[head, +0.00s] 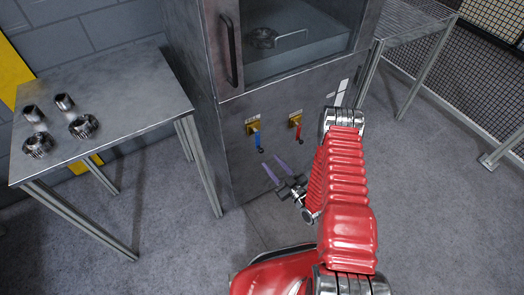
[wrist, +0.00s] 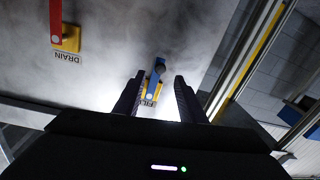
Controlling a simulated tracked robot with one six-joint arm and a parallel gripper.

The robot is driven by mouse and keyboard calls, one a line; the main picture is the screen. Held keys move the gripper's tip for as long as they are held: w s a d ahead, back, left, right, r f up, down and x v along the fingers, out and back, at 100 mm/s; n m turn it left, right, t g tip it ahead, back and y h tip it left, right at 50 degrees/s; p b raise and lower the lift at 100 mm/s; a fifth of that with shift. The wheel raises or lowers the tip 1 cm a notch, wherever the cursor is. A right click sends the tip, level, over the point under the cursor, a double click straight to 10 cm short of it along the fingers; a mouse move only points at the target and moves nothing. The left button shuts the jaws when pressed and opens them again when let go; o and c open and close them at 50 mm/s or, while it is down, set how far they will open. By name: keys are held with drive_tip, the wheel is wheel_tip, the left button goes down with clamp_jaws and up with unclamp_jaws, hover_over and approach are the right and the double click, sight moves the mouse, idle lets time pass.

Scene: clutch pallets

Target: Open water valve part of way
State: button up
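The blue-handled valve (head: 258,139) is on the front of the metal cabinet, on a yellow mount, with its handle pointing down and slightly right. In the wrist view the blue handle (wrist: 154,77) shows beyond and between my fingers, near a label reading FILL. My gripper (head: 272,163) is open and empty, just below the blue handle in the head view. Its two dark fingers also show in the wrist view (wrist: 159,77). They appear apart from the handle; the exact gap is hard to judge.
A red-handled valve (head: 297,130) labelled DRAIN is to the right of the blue one. The cabinet (head: 230,150) has a windowed door with a dark handle (head: 226,50). A metal table (head: 130,95) at left bears several gears and cylinders. A wire-mesh fence stands at right.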

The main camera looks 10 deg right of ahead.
sight(262, 152)
drive_tip(key=x, duration=0.9)
drive_tip(key=shift+c, duration=0.3)
clamp_jaws()
